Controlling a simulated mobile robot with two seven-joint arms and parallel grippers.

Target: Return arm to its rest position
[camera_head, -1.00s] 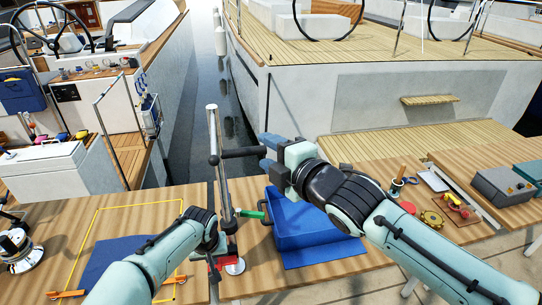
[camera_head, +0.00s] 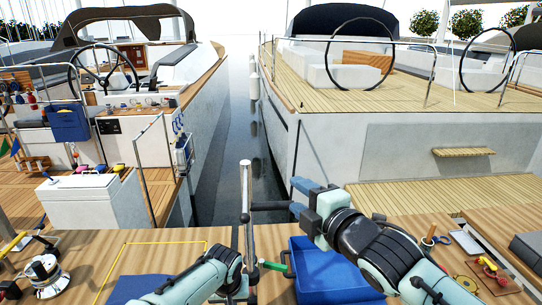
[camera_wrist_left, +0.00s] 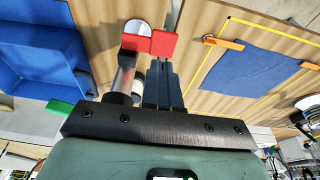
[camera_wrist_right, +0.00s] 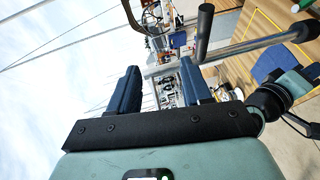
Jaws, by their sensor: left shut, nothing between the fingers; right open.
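A metal post (camera_head: 247,205) stands at the bench, with a side arm ending in a black grip (camera_head: 270,206). My right gripper (camera_head: 300,199) is open and empty beside the grip's free end. In the right wrist view the black grip (camera_wrist_right: 205,32) lies outside the open fingers (camera_wrist_right: 158,75), toward the upper right. My left gripper is shut and empty; its closed fingers show in the left wrist view (camera_wrist_left: 165,85), beside the post and a red block (camera_wrist_left: 150,43). In the head view the left fingers are hidden behind my forearm and low at the post.
A yellow-outlined area with blue cloth (camera_wrist_left: 250,75) lies left. Tools (camera_head: 431,236) sit at right. Water (camera_head: 225,180) separates two boats behind the bench.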

